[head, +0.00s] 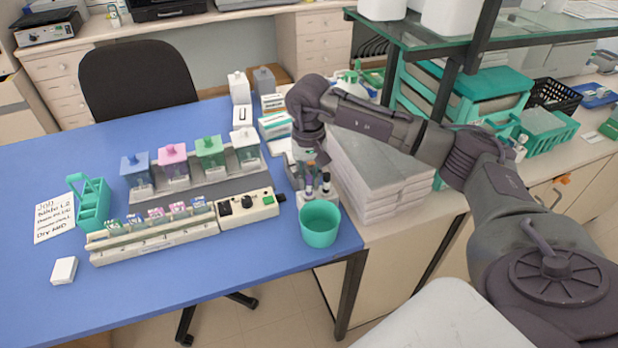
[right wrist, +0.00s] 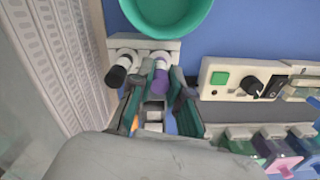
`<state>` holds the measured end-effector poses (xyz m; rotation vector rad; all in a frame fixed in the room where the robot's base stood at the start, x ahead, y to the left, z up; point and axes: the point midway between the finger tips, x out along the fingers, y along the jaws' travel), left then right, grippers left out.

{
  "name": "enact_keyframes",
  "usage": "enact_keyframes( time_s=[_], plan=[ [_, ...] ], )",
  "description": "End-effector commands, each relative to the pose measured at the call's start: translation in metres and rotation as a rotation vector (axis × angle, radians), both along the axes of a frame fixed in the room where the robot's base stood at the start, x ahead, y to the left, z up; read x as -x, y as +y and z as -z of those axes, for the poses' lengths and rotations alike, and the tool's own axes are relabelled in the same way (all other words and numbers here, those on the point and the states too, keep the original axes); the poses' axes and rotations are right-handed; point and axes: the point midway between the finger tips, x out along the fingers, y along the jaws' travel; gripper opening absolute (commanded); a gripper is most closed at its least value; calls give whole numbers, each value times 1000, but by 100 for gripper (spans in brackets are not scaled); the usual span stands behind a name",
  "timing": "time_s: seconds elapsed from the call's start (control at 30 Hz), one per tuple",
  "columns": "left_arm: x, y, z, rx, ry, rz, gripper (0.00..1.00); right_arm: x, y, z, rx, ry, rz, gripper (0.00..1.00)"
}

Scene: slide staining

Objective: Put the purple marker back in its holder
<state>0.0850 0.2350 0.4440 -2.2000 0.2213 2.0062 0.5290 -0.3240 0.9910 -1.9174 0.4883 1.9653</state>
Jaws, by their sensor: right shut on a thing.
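The purple marker (right wrist: 160,80) is between the fingers of my right gripper (right wrist: 156,92), which is shut on it. It stands upright at the marker holder, a pale block (right wrist: 168,45) that also shows in the head view (head: 318,201). The marker's lower end meets the holder in the picture; I cannot tell how deep it sits. A black-capped marker (right wrist: 117,76) stands in the holder beside it. In the head view my right gripper (head: 313,160) points down just behind the holder and partly hides the markers. My left gripper is out of view.
A teal cup (head: 320,226) stands right in front of the holder, near the table edge. A stack of grey-white slabs (head: 375,168) is close on the right. A control box (head: 247,207) and the staining jars (head: 209,152) stand to the left.

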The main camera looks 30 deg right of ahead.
Motion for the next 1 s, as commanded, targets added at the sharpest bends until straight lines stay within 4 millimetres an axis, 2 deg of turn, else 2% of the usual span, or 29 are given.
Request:
enact_keyframes(
  time_s=[0.53,0.57,0.73,1.0],
  plan=[
    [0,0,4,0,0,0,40,0,0,3,0,0,0,0],
    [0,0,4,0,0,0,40,0,0,3,0,0,0,19],
    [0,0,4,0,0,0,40,0,0,3,0,0,0,47],
    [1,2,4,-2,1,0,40,0,0,3,0,0,0,47]
  ],
)
